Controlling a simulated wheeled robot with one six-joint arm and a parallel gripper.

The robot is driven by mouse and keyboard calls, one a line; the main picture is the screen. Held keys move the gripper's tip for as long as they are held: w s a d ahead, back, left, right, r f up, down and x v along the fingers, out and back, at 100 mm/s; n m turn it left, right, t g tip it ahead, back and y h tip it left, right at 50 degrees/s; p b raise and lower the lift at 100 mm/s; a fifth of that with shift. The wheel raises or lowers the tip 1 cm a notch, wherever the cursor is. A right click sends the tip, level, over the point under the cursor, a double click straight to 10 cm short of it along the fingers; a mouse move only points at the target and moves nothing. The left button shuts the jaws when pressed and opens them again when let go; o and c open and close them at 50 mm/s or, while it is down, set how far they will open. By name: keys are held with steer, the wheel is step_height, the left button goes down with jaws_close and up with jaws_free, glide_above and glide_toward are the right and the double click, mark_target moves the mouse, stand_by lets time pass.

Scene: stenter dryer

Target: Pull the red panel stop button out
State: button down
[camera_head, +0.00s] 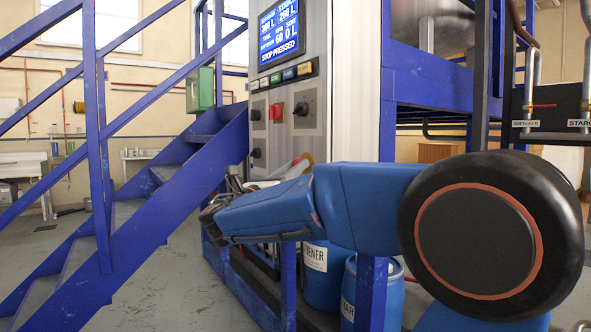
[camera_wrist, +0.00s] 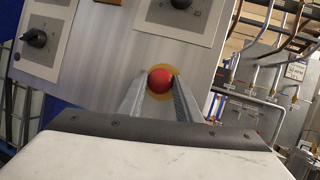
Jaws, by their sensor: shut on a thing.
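The red stop button (camera_wrist: 160,79) is a round red knob on a yellow disc (camera_wrist: 171,69) on the grey panel (camera_wrist: 100,45). In the wrist view my gripper (camera_wrist: 160,86) has one finger on each side of the red knob and is closed on it. In the head view my blue arm reaches across in front of the panel's lower part and largely hides the button and the fingers. The panel's screen (camera_head: 281,33) reads "STOP PRESSED".
A blue staircase (camera_head: 150,205) stands to the left. Blue drums (camera_head: 322,280) stand below my arm, within a blue frame.

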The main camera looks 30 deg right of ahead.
steer(key=shift+a, duration=0.4)
steer(key=c, duration=1.6)
jaws_free()
steer(key=shift+a, duration=0.2)
steer(key=v, duration=1.7)
steer(key=shift+a+f, duration=0.1)
steer(key=shift+a, duration=0.1)
